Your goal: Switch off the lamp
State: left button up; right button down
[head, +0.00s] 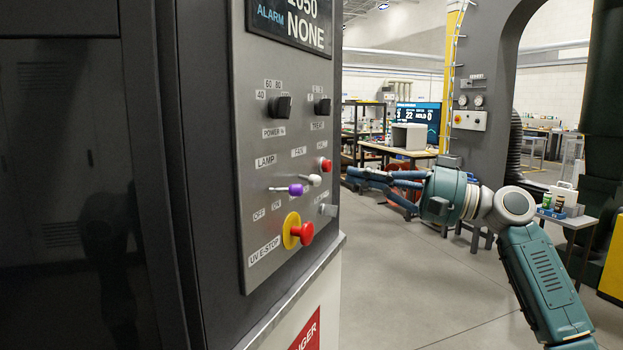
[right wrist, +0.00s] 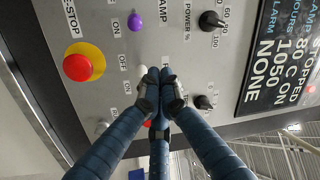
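The lamp switch (head: 296,190) is a small toggle with a purple tip under the LAMP label on the grey control panel (head: 250,130). Its lever sticks out from the panel, beside ON and OFF labels. It also shows at the top of the right wrist view (right wrist: 135,22). My right gripper (head: 354,175) is in front of the panel's right edge, its fingers pointing left at the panel, apart from the purple tip. In the right wrist view its fingertips (right wrist: 159,78) are together with nothing seen between them, overlapping the view near the white-tipped fan switch (right wrist: 142,70). My left gripper is out of view.
A red emergency-stop button (head: 303,233) on a yellow base sits below the lamp switch. A red button (head: 326,164) and the fan switch (head: 314,180) lie to its right. Two black knobs (head: 281,107) are above. Open floor lies right of the cabinet.

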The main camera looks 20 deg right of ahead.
jog(key=p, duration=0.4)
send_near(288, 158)
jog(key=x, duration=0.4)
jog(key=shift+w+a, duration=0.1)
jog(key=s+f, duration=0.1)
jog(key=s+a+f+p, duration=0.1)
jog(key=s, duration=0.1)
jog(key=shift+a+f, duration=0.2)
jog(key=shift+a, duration=0.05)
